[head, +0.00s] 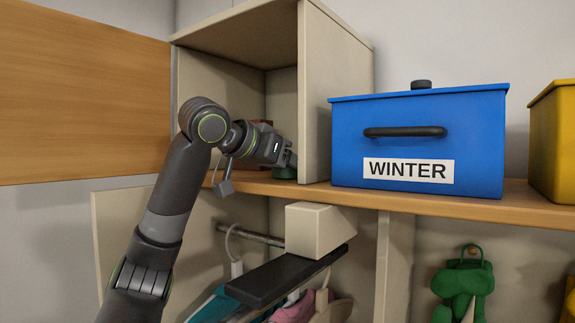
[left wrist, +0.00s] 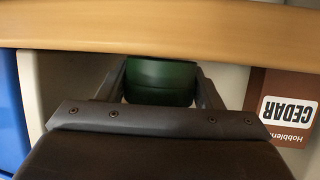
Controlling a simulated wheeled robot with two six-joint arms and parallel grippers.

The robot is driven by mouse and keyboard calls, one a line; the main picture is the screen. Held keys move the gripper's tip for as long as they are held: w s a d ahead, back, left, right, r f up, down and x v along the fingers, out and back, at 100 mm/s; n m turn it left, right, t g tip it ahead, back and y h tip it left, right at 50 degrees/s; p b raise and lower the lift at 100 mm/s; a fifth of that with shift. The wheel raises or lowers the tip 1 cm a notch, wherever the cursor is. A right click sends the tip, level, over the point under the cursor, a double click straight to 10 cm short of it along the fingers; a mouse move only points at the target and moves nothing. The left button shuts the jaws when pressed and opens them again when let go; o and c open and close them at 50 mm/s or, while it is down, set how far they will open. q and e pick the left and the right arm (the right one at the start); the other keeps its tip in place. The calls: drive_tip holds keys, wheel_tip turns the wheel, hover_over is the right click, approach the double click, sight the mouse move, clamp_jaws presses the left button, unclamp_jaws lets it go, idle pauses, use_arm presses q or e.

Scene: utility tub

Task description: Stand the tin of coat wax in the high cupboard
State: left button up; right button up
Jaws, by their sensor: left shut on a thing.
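The tin of coat wax is a round green tin (head: 284,174), mostly hidden behind my left gripper in the head view. In the left wrist view the green tin (left wrist: 160,82) sits between the two fingers. My left gripper (head: 290,160) is shut on it, inside the high cupboard (head: 315,95) near its right-hand wall. The tin is low, by the cupboard's wooden floor; I cannot tell whether it touches. The cupboard's wooden door (head: 80,95) stands open at the left. My right gripper is not in view.
A brown box marked CEDAR (left wrist: 290,105) stands in the cupboard beside the tin. A blue WINTER box (head: 420,140) and a yellow box (head: 555,140) stand on the shelf (head: 470,208) to the right. Hanging clothes and a pale block (head: 315,230) are below.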

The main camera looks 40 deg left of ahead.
use_arm(q)
drive_tip(key=shift+f, duration=0.15)
drive_tip(key=o, duration=0.5)
drive_tip(key=shift+f, duration=0.1)
drive_tip(key=o, duration=0.5)
drive_tip(key=shift+r, duration=0.2)
drive_tip(key=b+v, duration=0.2)
drive_tip(key=v, duration=1)
drive_tip(key=shift+b, duration=0.3)
